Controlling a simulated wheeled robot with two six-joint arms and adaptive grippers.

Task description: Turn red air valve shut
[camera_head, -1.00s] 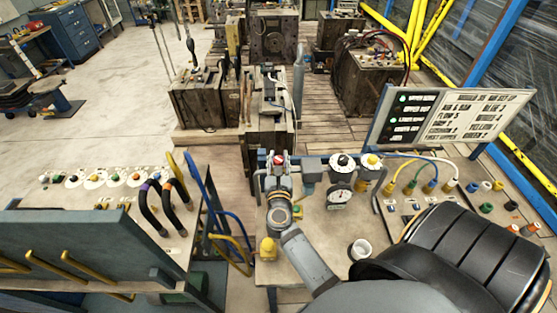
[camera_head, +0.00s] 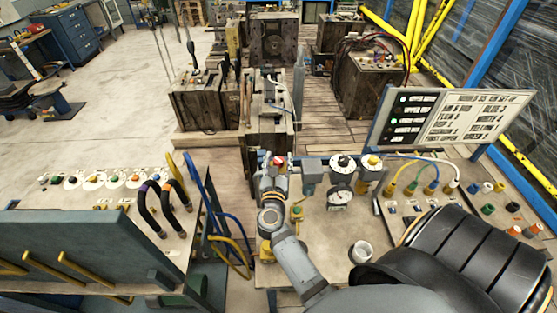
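The red air valve (camera_head: 278,160) shows as a small red and white knob at the back left of the bench, beside a blue rail. My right gripper (camera_head: 272,172) is at the valve, with its grey fingers just in front of and to the left of the red knob. The fingers overlap the lower part of the valve, so I cannot tell whether they touch or grip it. My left gripper is not in view.
A black-and-white dial (camera_head: 343,161) and a yellow knob (camera_head: 373,161) stand right of the valve, with a round gauge (camera_head: 339,197) below. A white cup (camera_head: 361,251) stands on the bench. A sign panel (camera_head: 455,117) rises at the right.

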